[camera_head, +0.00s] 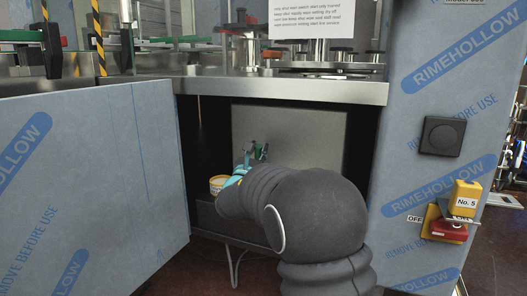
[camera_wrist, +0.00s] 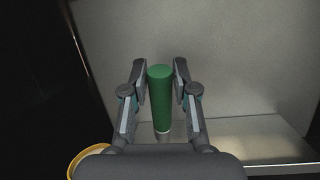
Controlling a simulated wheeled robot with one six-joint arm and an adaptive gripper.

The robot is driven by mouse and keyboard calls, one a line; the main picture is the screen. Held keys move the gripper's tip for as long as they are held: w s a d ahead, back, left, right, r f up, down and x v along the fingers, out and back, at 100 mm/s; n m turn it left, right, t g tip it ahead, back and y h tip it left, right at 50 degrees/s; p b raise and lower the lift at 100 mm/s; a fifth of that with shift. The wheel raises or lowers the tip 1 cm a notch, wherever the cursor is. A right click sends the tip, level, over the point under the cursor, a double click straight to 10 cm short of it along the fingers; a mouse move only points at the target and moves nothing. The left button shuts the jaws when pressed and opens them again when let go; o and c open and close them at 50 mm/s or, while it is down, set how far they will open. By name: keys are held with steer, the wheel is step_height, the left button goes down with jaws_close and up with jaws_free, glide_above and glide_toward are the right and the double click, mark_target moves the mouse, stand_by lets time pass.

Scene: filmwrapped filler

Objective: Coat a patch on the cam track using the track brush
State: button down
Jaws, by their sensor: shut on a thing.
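My gripper (camera_wrist: 160,75) is inside the open cabinet and shut on a green cylindrical handle (camera_wrist: 160,98), which I take to be the track brush. The handle stands between the two fingers in the wrist view, with a pale band at its lower end. The brush's bristles are not visible. In the head view my gripper (camera_head: 258,151) shows small and partly hidden behind my arm. I cannot make out the cam track in either view.
A tub with a yellow rim (camera_head: 217,184) stands left of my gripper; its rim shows in the wrist view (camera_wrist: 74,163). The cabinet door (camera_head: 95,185) stands open at left. A steel countertop edge (camera_head: 285,90) runs above. A red switch (camera_head: 448,231) is at right.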

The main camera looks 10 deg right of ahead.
steer(key=s+d, duration=0.9)
steer(key=d, duration=0.6)
steer(key=shift+s, duration=0.4)
stand_by(3.0)
steer(key=shift+r+p, duration=1.45)
steer(key=shift+r, duration=1.5)
steer(key=shift+r+p, duration=0.45)
steer(key=shift+r, duration=1.05)
